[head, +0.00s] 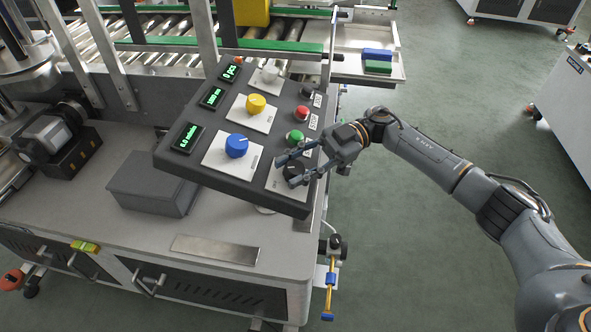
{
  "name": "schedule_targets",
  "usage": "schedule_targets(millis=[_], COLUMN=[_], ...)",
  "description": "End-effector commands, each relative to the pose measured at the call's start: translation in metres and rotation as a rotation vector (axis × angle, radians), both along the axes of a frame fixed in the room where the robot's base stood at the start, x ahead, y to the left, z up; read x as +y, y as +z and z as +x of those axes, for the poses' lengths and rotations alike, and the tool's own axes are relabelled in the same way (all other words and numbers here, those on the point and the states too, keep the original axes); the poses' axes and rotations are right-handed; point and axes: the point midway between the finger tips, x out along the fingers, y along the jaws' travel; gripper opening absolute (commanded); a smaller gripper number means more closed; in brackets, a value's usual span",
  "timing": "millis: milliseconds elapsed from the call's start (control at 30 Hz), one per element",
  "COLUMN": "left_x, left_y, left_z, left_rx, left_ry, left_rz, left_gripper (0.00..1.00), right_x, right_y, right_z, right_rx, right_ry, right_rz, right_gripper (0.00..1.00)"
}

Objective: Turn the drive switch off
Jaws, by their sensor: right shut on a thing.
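The dark control panel (205,173) tilts up on the machine's grey top. At its near right corner a black rotary switch (293,168) sits on a light plate; its label is too small to read, so I cannot confirm that it is the drive switch. My right gripper (287,170) reaches in from the right with its two fingers on either side of this switch, shut on it. The fingers partly cover the switch, and its pointer direction cannot be made out. My left gripper is not in view.
Close by are a green button (295,137), a red button (302,113) and a blue knob (236,146). A yellow knob (256,104), a white knob (270,74) and green-lit displays (188,138) are further off. A grey box (150,186) stands left of the panel. Open floor lies to the right.

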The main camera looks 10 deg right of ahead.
Motion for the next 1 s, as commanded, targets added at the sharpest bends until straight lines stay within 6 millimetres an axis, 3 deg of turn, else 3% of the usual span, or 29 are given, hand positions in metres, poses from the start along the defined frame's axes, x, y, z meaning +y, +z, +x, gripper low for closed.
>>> schedule_targets(millis=[400, 433, 533, 867, 1000], left_x=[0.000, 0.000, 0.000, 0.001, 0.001], left_y=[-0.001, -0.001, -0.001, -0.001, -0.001], left_z=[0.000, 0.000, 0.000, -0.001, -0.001], left_rx=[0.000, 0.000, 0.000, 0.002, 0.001], left_ry=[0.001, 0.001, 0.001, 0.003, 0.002], left_rz=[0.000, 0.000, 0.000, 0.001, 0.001], left_gripper=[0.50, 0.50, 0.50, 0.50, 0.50], right_x=[0.001, 0.001, 0.001, -0.001, -0.014], right_y=[0.000, 0.000, 0.000, 0.000, 0.000], right_z=[0.000, 0.000, 0.000, 0.000, 0.006], right_rx=[-0.001, -0.001, -0.001, -0.001, -0.001], right_ry=[0.006, 0.006, 0.006, 0.005, 0.002], right_rz=[-0.001, -0.001, -0.001, -0.001, -0.003], right_gripper=[0.05, 0.43, 0.61, 0.61, 0.61])
